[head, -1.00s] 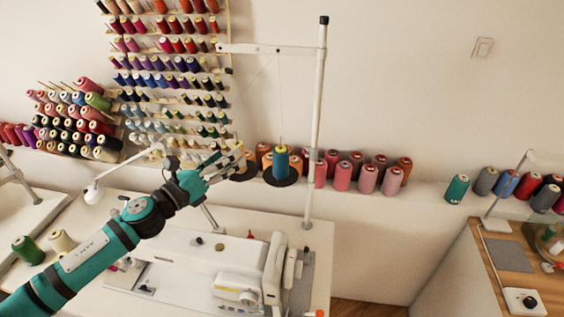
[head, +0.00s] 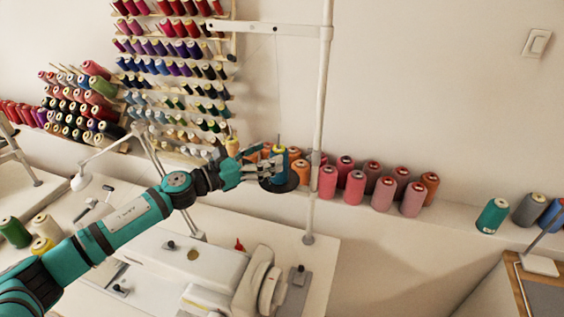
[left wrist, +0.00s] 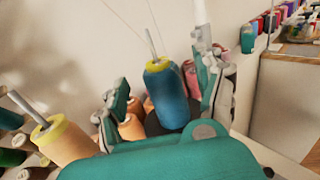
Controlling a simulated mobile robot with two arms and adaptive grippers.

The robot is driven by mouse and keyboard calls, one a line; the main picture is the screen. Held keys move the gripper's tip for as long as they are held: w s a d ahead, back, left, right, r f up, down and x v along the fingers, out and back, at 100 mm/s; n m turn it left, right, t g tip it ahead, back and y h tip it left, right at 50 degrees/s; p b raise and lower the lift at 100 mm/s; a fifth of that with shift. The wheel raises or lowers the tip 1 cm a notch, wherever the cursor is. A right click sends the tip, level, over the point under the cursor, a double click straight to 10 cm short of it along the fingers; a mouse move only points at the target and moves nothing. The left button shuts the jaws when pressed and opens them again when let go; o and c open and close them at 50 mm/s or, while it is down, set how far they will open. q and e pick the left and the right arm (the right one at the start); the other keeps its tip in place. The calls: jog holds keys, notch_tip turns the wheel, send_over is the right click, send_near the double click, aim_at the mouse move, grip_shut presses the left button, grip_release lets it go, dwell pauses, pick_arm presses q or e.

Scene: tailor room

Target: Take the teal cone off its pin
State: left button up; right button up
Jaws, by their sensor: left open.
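The teal cone (head: 279,168) stands upright on its pin over a dark round base, beside the white thread-stand pole. It shows larger in the left wrist view (left wrist: 171,98), with a yellow top and the pin sticking out above. My left gripper (head: 266,167) is open at the cone's left side in the head view. In the left wrist view the open fingers of this gripper (left wrist: 163,80) stand on either side of the cone, apart from it as far as I can tell. The head view hides part of the cone behind a finger. My right gripper is not in view.
An orange cone with a yellow top (left wrist: 65,142) stands on a neighbouring pin. The white pole (head: 318,130) rises just right of the teal cone. Pink cones (head: 355,187) line the ledge behind. A sewing machine (head: 190,262) lies below my arm.

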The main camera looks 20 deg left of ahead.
aim_at(279, 148)
pick_arm(q)
jog(key=shift+w+d+r+p, duration=0.35)
jog(key=shift+w+p, duration=0.1)
jog(key=shift+w, duration=0.05)
jog(key=shift+w+d+r+p, duration=0.3)
jog(key=shift+w+p, duration=0.1)
jog(key=shift+w, duration=0.1)
jog(key=shift+w+d+f, duration=0.4)
jog(key=shift+w+d, duration=0.25)
jog(key=shift+w, duration=0.2)
jog(key=shift+w+d+f, duration=0.1)
jog(key=c, duration=0.9)
grip_shut()
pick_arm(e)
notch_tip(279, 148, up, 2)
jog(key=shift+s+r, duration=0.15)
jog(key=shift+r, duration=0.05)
